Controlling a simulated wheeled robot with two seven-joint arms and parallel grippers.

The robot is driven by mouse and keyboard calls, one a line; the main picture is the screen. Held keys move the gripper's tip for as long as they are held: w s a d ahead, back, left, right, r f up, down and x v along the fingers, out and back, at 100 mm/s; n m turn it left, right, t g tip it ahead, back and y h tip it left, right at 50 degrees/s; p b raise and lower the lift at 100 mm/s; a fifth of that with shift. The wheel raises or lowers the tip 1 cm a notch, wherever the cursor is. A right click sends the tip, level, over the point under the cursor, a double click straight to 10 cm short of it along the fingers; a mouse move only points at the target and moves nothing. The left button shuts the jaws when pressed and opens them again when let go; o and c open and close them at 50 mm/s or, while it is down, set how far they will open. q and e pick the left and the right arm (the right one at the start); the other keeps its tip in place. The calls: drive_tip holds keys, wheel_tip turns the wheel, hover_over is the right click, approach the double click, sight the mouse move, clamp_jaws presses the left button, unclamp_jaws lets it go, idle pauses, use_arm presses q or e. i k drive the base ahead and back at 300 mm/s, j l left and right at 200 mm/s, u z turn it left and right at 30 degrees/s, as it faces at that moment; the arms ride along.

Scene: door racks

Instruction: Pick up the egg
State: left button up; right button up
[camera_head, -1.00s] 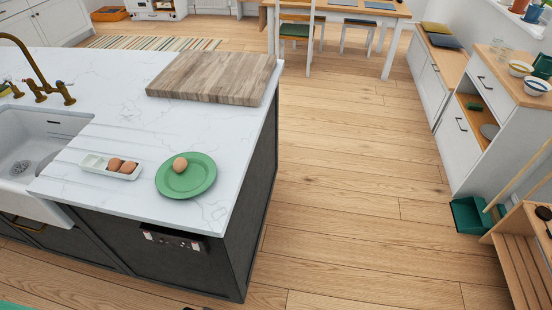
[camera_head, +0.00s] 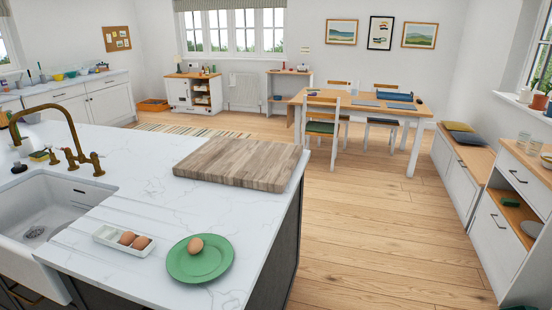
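A brown egg (camera_head: 195,245) rests on a round green plate (camera_head: 214,265) near the front corner of the white marble island counter (camera_head: 130,215). Two more brown eggs, one at the left (camera_head: 127,238) and one at the right (camera_head: 140,243), sit in a white egg tray (camera_head: 107,236) just left of the plate. The tray's other places look empty. Neither of my grippers shows in the head view, so their state is hidden.
A thick wooden board (camera_head: 240,163) lies on the counter behind the plate. A sink (camera_head: 50,215) with a brass tap (camera_head: 68,130) is at the left. Open wooden floor (camera_head: 370,240) lies right of the island. A dining table (camera_head: 365,104) stands further back.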

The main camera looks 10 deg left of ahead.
sight(196, 245)
drive_tip(key=u, duration=1)
